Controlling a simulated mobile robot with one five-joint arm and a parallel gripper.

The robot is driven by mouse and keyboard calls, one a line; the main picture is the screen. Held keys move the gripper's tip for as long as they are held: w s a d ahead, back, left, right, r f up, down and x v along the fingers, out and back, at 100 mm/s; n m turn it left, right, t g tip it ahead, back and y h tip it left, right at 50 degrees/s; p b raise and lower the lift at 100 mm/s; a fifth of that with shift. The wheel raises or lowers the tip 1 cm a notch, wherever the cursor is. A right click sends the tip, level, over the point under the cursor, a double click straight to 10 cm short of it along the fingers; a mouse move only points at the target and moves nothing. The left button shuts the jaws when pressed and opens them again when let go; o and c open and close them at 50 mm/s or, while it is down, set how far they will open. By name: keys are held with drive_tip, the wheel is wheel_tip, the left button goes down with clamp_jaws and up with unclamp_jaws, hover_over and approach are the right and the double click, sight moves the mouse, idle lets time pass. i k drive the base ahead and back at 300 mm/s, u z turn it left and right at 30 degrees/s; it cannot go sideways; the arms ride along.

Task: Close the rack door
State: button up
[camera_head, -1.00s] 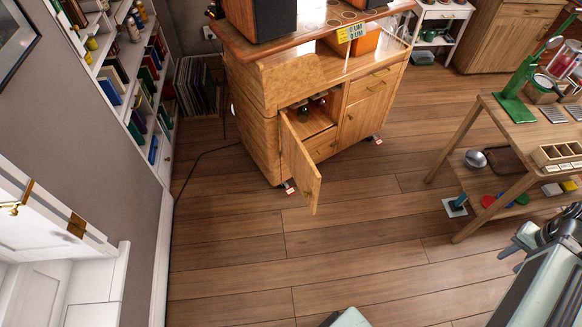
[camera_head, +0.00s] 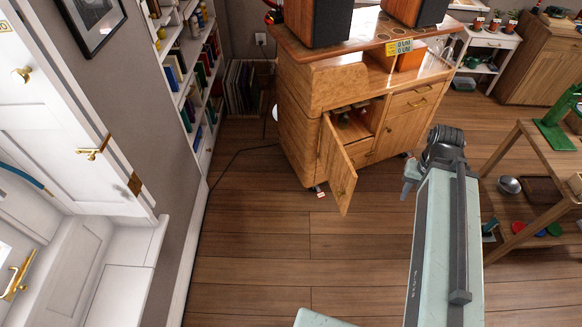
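The wooden rack cabinet (camera_head: 293,120) stands at centre, with two speakers on its top. Its small lower-left door (camera_head: 340,178) is swung open towards me, hinged at its left edge, with a small brass handle on its face. The opening behind it shows a dark interior with small items. My arm reaches up from the bottom right, and its dark end with my gripper (camera_head: 412,172) is right of the open door, apart from it in the picture. The fingers are too small and partly hidden to tell whether they are open or shut.
A wooden table (camera_head: 543,150) with a green stand (camera_head: 557,132) is at right. A bookshelf (camera_head: 196,85) and a white door (camera_head: 50,110) line the left wall. A cable lies on the floor left of the cabinet. The wood floor (camera_head: 255,240) in front is clear.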

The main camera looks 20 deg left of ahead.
sight(342, 177)
drive_tip(key=u, duration=0.7)
drive_tip(key=i, duration=1)
drive_tip(key=k, duration=1)
drive_tip(key=u, duration=1.6)
drive_tip(key=i, duration=0.75)
